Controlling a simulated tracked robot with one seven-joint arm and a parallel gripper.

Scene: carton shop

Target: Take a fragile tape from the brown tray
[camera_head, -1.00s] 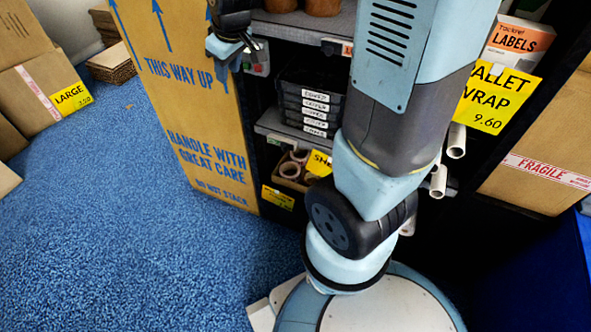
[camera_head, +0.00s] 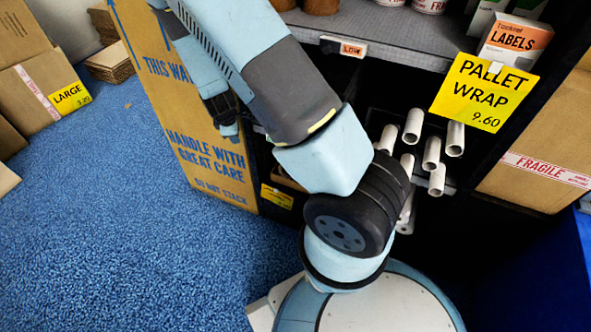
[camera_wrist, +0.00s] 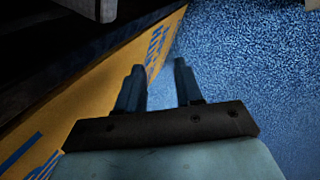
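My gripper (camera_head: 226,125) hangs in front of the tall carton's right edge in the head view, left of the shelf unit. In the wrist view its two dark fingers (camera_wrist: 158,68) stand apart with nothing between them. Only a sliver of what looks like the brown tray (camera_head: 287,182) shows on the lower shelf, above a yellow price tag; my arm covers the rest. Whatever lies in it is hidden. White rounded things with red print (camera_head: 430,5) sit on the upper shelf; I cannot tell if they are fragile tape.
The tall carton (camera_head: 195,120) stands at the shelf unit's left side. White tubes (camera_head: 432,153) stick out at the right, below a yellow pallet wrap sign (camera_head: 485,92). A labels box (camera_head: 515,42) stands on the upper shelf (camera_head: 390,30). Blue carpet (camera_head: 110,220) is clear at the left.

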